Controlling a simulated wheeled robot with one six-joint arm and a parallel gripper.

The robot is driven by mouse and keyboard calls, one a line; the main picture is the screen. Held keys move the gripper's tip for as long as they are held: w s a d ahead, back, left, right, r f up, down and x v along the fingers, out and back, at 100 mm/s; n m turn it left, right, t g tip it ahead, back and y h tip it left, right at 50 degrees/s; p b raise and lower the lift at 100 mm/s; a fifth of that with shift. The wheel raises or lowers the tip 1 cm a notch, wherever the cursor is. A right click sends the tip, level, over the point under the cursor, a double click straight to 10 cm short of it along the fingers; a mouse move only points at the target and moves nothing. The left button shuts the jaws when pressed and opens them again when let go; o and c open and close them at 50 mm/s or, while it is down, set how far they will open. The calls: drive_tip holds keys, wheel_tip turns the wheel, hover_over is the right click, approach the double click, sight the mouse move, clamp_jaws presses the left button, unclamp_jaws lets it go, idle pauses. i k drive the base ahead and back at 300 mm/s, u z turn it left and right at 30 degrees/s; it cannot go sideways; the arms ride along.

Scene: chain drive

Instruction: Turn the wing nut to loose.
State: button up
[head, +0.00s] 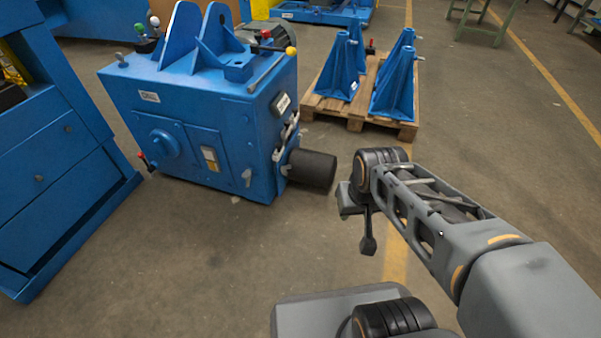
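The blue machine (115,110) stands at the left centre. I cannot make out a wing nut for certain. A small grey fitting (247,177) sits low on the right of its front face, too small to identify. A black cylinder (312,170) sticks out from its right side below some small metal fittings (288,132). My gripper (368,243) hangs to the right of the cylinder, pointing down and apart from the machine. One dark finger shows, with nothing visible held at it; whether it is open or shut does not show.
A wooden pallet (357,123) with several blue stands (343,66) lies behind my arm. A blue cabinet (50,180) with drawers is at the left edge. Levers with coloured knobs (290,51) rise from the machine's top. The floor (200,270) in front is clear.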

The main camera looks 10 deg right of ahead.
sight(283, 168)
drive_tip(key=z, duration=1.1)
drive_tip(key=i, duration=1.1)
drive_tip(key=u, duration=2.4)
drive_tip(key=i, duration=0.25)
drive_tip(key=u, duration=0.05)
